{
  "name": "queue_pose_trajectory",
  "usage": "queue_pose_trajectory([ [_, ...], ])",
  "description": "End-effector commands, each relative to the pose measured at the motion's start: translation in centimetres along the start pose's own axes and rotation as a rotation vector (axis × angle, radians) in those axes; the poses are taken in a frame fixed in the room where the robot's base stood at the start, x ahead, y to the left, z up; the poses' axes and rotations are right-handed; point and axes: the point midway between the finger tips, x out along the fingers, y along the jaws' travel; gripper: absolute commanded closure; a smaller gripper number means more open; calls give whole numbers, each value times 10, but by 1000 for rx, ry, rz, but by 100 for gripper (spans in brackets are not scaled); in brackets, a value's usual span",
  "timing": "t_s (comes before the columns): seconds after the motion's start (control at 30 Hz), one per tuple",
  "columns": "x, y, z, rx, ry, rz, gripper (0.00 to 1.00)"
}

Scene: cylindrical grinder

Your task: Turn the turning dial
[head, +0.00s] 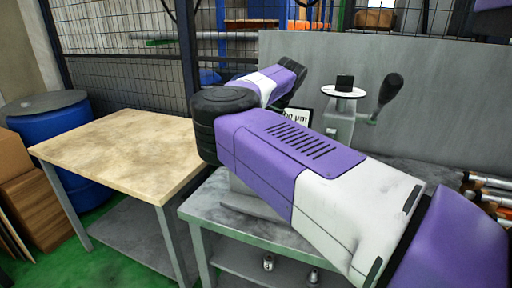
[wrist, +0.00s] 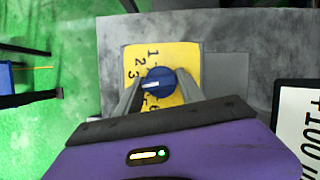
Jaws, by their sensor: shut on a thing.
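The turning dial (wrist: 158,82) is a round blue knob with a white pointer mark, seen in the wrist view on a yellow plate (wrist: 188,57) with black numbers. The pointer mark points left in the picture. My gripper (wrist: 157,84) has its two grey fingers on either side of the knob, shut on it. Part of the plate's numbers are hidden by the fingers and the gripper body. In the head view, my purple and white arm hides the dial and the gripper.
A grey metal bench (head: 205,208) carries a machine with a black-handled lever (head: 388,90). A wooden-topped table (head: 115,150) stands to its left, with a blue barrel (head: 62,135) behind it. A sign (wrist: 299,118) lies right of the dial. Metal rods (head: 490,182) lie at far right.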

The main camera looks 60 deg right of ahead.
Motion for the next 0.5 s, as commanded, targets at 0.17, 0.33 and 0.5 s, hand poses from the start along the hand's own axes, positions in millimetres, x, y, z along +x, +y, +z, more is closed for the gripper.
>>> queue_pose_trajectory([
  [0.17,-1,-1,0,-48,-2,19,95],
  [0.33,-1,-1,1,-68,-1,27,95],
  [0.5,-1,-1,1,-71,-1,28,95],
])
